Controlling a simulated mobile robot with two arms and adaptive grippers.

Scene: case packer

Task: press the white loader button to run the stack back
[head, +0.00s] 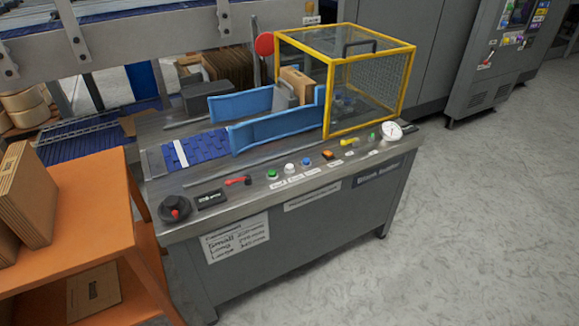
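The white button (289,168) is on the front control strip of the grey machine table (330,195). It sits between a green button (272,174) and a blue button (306,162), with small labels below them that are too small to read. A stack of brown cardboard (296,83) stands between the blue guide rails (275,130), partly inside the yellow-framed guard (368,77). A grey plate (281,97) stands at the left of the stack. Neither of my grippers is in view, and nothing is seen touching the button.
The strip also carries a black knob (174,208), a red lever (238,181), an orange switch (328,155), a yellow lever (349,142) and a dial gauge (391,130). An orange shelf (95,205) with cartons stands at left. The floor (480,220) at right is clear.

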